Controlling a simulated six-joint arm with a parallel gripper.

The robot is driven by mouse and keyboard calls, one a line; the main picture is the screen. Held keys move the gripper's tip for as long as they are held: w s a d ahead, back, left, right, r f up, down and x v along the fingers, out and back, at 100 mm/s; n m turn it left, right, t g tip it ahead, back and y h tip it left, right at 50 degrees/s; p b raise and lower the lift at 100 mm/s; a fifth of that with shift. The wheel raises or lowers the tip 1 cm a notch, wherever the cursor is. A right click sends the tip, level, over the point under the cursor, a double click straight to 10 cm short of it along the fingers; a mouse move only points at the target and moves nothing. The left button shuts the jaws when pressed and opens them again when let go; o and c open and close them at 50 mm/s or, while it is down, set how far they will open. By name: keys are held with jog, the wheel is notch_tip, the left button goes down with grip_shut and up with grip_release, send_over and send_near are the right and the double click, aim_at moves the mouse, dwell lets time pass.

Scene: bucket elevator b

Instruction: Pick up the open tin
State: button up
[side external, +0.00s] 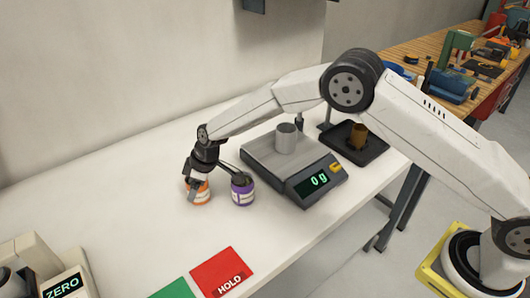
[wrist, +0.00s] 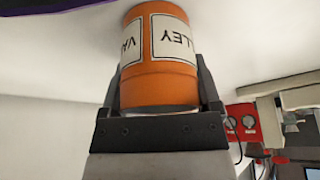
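A plain grey open tin (side external: 286,138) stands upright on the plate of the scale (side external: 262,154), with nothing touching it. My gripper (side external: 197,190) is off to its left and lower, at the orange tin (side external: 203,197) with a white label. The wrist view shows the orange tin (wrist: 158,88) between my two fingers (wrist: 159,85), one flush against each side, so it looks gripped. Its label reads upside down there. I cannot tell whether it is clear of the bench. The inside of the grey tin is hidden.
A purple tin (side external: 243,191) stands close right of my gripper. The scale reads 0 g. A black tray (side external: 367,153) with a brown cup (side external: 358,137) is behind it. Red HOLD (side external: 222,273) and green (side external: 172,290) pads lie in front. A ZERO device (side external: 58,280) is at front left.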

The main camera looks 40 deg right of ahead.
grip_shut()
jog(key=shift+r, duration=0.15)
jog(key=shift+r, duration=1.35)
jog(key=s+d+r, duration=0.2)
jog(key=s+r, duration=0.3)
jog(key=s, duration=0.1)
jog(key=s+d+r, duration=0.2)
jog(key=s+r, duration=0.3)
jog(key=s, duration=0.2)
jog(key=shift+d, duration=0.4)
jog(key=shift+s, duration=0.1)
